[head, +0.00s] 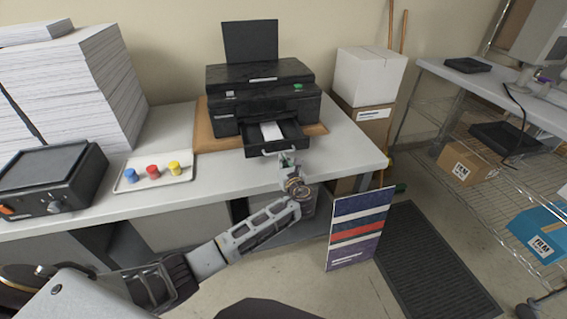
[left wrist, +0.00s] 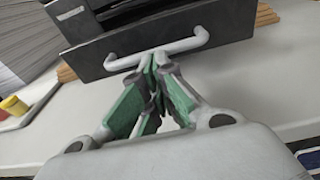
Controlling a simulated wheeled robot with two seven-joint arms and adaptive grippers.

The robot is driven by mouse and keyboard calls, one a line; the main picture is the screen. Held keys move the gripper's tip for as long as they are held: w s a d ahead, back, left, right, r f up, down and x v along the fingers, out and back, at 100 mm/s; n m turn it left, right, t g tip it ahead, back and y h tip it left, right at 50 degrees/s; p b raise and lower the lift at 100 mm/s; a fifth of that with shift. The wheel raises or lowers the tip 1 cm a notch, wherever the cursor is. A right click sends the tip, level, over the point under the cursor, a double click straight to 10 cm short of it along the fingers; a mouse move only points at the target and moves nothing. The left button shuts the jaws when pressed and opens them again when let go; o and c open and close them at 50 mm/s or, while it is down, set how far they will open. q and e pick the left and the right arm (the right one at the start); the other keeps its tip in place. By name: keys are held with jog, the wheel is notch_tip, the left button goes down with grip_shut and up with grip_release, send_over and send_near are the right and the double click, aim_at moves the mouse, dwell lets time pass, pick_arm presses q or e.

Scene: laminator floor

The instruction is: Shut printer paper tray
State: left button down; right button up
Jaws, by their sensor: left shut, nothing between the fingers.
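The black printer (head: 262,92) stands on a brown board on the grey table. Its paper tray (head: 274,137) is pulled out at the front, with white paper in it and a light handle on its front face. In the left wrist view the tray front (left wrist: 165,45) fills the upper middle, with the handle (left wrist: 157,50) across it. My left gripper (head: 287,160) is just in front of the tray. In the left wrist view its green fingers (left wrist: 155,65) are closed together with their tips at the handle; I cannot tell whether they touch it. My right gripper is not in view.
A tray with blue, red and yellow pots (head: 153,171) and a black machine (head: 50,180) lie left on the table, before tall paper stacks (head: 75,90). Boxes (head: 368,75) stand right of the printer. A striped board (head: 358,228) stands by the table's front edge.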

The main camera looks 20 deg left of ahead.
aim_at(273, 136)
pick_arm(q)
jog(key=shift+w+a, duration=0.35)
jog(key=shift+w, duration=0.1)
jog(key=b+x, duration=0.1)
jog(key=x, duration=0.3)
jog(key=r+b+x, duration=0.1)
jog(key=x, duration=0.4)
jog(key=b+x, duration=0.1)
jog(key=x, duration=0.4)
jog(key=shift+w+r, duration=0.2)
jog(key=shift+r, duration=0.2)
jog(key=shift+w+a+b, duration=0.3)
jog(key=shift+w, duration=0.25)
jog(key=shift+w+a, duration=0.15)
jog(key=shift+r, duration=0.15)
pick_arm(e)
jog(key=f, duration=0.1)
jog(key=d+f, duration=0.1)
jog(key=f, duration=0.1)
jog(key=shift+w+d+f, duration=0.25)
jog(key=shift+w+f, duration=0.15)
